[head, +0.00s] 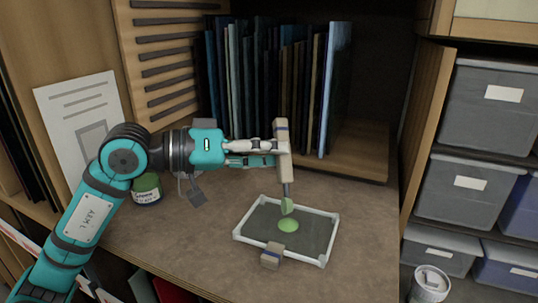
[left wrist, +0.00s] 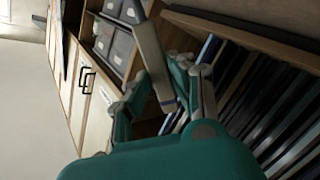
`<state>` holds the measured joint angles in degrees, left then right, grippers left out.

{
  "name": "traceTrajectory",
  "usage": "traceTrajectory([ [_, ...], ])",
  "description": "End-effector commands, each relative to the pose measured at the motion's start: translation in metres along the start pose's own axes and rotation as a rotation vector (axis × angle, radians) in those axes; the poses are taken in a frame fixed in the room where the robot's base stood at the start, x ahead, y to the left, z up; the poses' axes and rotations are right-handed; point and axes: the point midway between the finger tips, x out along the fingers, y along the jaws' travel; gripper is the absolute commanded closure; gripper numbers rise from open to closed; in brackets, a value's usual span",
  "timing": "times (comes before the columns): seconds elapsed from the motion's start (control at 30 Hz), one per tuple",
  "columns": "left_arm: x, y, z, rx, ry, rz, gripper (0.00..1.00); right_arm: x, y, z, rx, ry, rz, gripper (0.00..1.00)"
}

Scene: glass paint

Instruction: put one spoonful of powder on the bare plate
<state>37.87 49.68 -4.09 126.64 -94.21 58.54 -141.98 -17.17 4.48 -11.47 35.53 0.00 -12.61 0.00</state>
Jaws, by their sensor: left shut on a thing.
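My left gripper (head: 278,148) reaches in from the left, shut on the thick beige handle of a spoon (head: 299,182). The spoon hangs upright over the plate, its small bowl low and tilted, with green on it. The dark plate (head: 262,219), in a pale frame, lies flat on the bench. A small green powder mound (head: 288,225) sits near its middle, just under the spoon bowl. Whether bowl and mound touch is hard to tell. In the left wrist view the handle (left wrist: 152,55) stands between my fingers; the bowl is hidden. My right gripper is out of view.
A green-topped jar (head: 147,188) stands at the left, partly behind my arm. A beige block with a grey band (head: 271,256) sits at the plate's front edge. Upright glass sheets (head: 265,80) fill the rack behind. Grey bins (head: 490,110) stand on shelves at right.

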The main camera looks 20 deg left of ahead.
Motion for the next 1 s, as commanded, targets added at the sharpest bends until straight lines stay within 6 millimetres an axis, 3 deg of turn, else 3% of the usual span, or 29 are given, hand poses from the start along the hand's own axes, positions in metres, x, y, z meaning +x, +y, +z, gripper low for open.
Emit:
traceTrajectory([
  [0.37,-0.001,0.002,-0.002,0.001,0.000,0.000,1.00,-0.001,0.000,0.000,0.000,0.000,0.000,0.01],
  [0.73,-0.006,0.023,-0.028,0.003,0.002,0.000,1.00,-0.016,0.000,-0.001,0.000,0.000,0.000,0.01],
  [1.0,-0.006,0.026,-0.031,0.001,0.000,0.000,1.00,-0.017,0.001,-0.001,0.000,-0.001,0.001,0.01],
])
